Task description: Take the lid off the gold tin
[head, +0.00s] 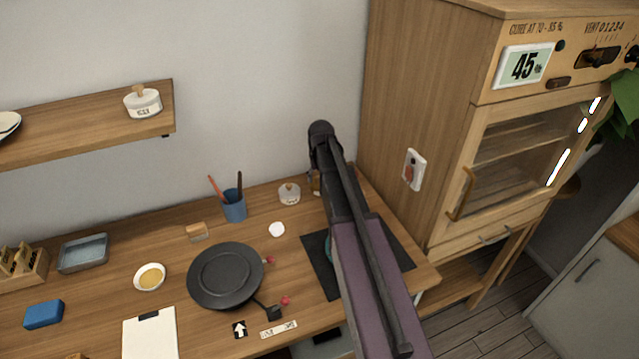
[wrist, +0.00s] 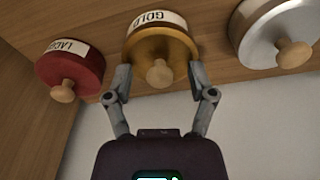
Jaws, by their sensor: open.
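The gold tin (wrist: 165,45) shows in the wrist view at the upper middle, with a white "GOLD" label and a round wooden knob (wrist: 160,73) on its lid facing the camera. My gripper (wrist: 160,82) is open, with one finger on each side of the tin's lid and the knob between them. I cannot tell whether the fingers touch the lid. The lid appears seated on the tin. In the head view my arm hides the gripper, and I cannot identify the gold tin there.
A red tin (wrist: 73,65) stands left of the gold tin and a silver one (wrist: 275,35) right of it, both with wooden knobs. In the head view, the workbench holds a black round plate (head: 225,275), a blue cup (head: 234,207) and a white bowl (head: 150,277). A wooden cabinet (head: 425,120) stands to the right.

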